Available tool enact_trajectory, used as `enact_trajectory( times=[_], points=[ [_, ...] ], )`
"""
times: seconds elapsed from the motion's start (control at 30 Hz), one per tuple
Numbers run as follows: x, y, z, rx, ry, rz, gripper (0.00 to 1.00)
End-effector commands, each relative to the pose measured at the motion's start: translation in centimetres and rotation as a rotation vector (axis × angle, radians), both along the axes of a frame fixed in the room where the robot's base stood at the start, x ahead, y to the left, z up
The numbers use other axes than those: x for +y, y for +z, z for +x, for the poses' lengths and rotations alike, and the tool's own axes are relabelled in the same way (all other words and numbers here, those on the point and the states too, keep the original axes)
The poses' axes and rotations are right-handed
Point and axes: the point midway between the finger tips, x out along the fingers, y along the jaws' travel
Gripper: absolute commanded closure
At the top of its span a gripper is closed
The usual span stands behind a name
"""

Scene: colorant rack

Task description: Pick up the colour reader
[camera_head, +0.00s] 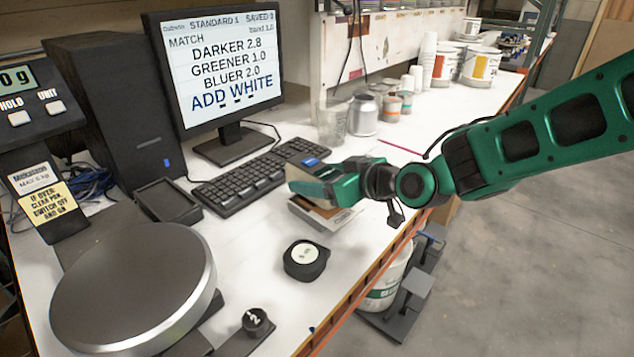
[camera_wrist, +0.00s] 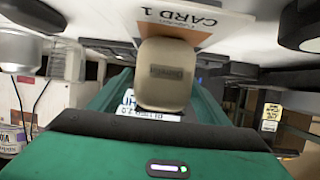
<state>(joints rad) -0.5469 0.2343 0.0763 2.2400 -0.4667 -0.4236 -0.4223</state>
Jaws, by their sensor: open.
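A dark rounded body at the top right of the wrist view (camera_wrist: 304,27) may be the same puck.
A scale with a round plate (camera_head: 135,285) fills the left. A small black knob-like piece (camera_head: 256,321) stands near the front. A keyboard (camera_head: 245,182), monitor (camera_head: 215,60) and cans (camera_head: 364,115) lie behind. The bench's front edge (camera_head: 365,275) is close to the puck.

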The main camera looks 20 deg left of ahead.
Motion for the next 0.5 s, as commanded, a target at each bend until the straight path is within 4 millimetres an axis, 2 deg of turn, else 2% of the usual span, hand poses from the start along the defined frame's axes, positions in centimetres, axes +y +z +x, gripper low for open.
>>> enact_trajectory(
  times=[0.13,0.37,0.5],
  points=[
    [0.87,-0.47,0.52,0.0,-0.001,-0.001,0.3],
    [0.92,-0.46,0.58,-0.001,-0.002,0.0,0.3],
    [0.91,-0.45,0.57,-0.001,-0.002,0.0,0.61]
  ],
)
